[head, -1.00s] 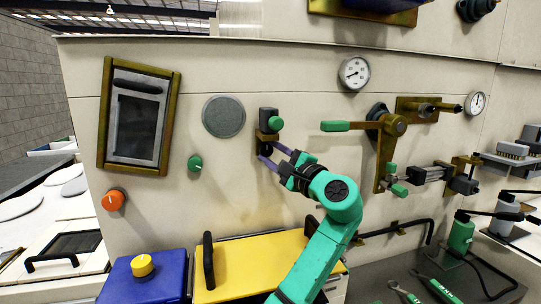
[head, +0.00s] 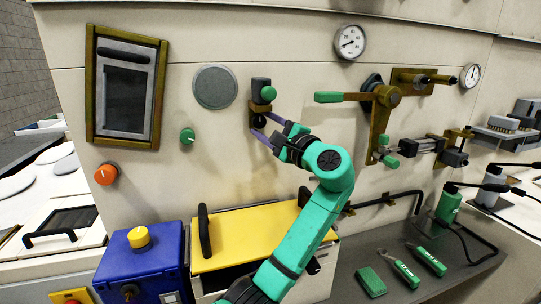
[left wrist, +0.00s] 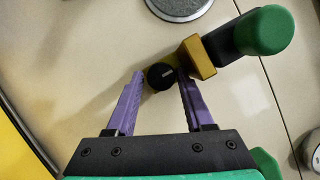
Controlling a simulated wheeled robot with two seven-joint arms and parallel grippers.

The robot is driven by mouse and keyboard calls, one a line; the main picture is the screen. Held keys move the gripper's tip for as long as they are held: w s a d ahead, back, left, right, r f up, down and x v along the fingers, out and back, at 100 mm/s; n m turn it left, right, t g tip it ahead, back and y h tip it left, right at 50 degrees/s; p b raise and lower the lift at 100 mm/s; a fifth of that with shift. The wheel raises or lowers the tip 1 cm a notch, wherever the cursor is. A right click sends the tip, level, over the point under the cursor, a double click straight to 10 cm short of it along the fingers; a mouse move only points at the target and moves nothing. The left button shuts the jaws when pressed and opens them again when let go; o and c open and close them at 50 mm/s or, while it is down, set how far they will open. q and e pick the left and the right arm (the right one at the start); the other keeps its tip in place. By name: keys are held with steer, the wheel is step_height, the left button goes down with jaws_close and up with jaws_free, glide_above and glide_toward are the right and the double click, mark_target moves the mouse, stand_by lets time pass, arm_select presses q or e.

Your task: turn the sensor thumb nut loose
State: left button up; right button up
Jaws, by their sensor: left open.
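The sensor is a dark block with a green round cap (head: 268,93), held by a brass bracket (head: 262,107) on the cream panel. A small round black knob with a pale mark, which looks like the thumb nut (left wrist: 160,76), sits beside the bracket in the left wrist view. My left gripper (head: 262,124) is open, its purple fingers pointing at the panel just below the bracket. In the left wrist view the fingertips lie on either side of the black knob, the right one close to the bracket. Contact cannot be told. My right gripper is not in view.
A grey disc (head: 215,87) and a small green knob (head: 187,136) are left of the sensor. A green-handled lever (head: 328,97) on a brass bracket stands to the right. Below are a yellow lid (head: 245,238) with black handles and a blue box (head: 140,265).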

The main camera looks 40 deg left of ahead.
arm_select(q)
steer(key=shift+r, duration=0.3)
